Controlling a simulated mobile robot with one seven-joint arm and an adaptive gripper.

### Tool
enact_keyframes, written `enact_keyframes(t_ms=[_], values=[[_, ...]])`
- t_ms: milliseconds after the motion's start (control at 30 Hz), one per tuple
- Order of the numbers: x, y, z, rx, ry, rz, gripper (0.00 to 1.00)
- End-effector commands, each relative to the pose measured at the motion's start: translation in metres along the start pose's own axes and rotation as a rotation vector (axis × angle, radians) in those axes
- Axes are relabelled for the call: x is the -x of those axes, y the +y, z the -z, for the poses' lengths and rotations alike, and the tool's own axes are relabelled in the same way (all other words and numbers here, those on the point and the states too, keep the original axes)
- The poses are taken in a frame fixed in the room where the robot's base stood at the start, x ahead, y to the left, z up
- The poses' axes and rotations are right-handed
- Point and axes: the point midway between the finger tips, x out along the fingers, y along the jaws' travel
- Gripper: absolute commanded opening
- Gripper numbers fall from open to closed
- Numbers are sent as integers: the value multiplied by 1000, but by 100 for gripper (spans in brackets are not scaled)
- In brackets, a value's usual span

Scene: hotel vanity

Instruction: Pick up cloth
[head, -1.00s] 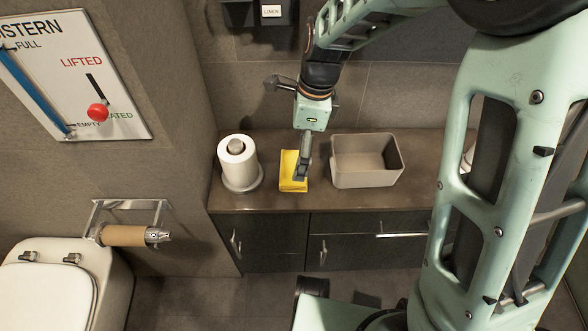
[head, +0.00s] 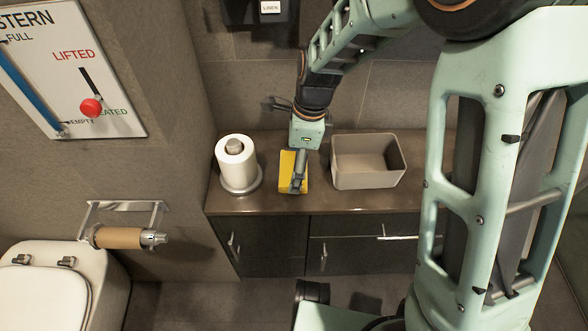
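A yellow folded cloth (head: 286,172) lies on the brown vanity counter (head: 262,203), between a toilet roll on a stand and an open bin. My gripper (head: 297,184) points down right over the cloth and covers part of it. Its fingers line up one behind the other from this view, so the gap between them is hidden. I cannot tell whether they touch or hold the cloth.
The toilet roll (head: 236,160) stands upright close on the left. The empty grey-beige bin (head: 368,182) stands close on the right. The tiled wall (head: 395,95) is behind.

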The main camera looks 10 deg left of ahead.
Motion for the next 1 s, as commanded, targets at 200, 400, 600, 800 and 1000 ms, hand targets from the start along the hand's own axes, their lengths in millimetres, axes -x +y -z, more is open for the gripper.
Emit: enact_keyframes(t_ms=[200,400,600,800,1000], values=[[0,0,0,0,0,0,61],[4,0,0,0,0,0,61],[17,0,-3,0,0,0,61],[43,4,-5,-1,0,0,61],[81,31,2,-1,0,0,61]])
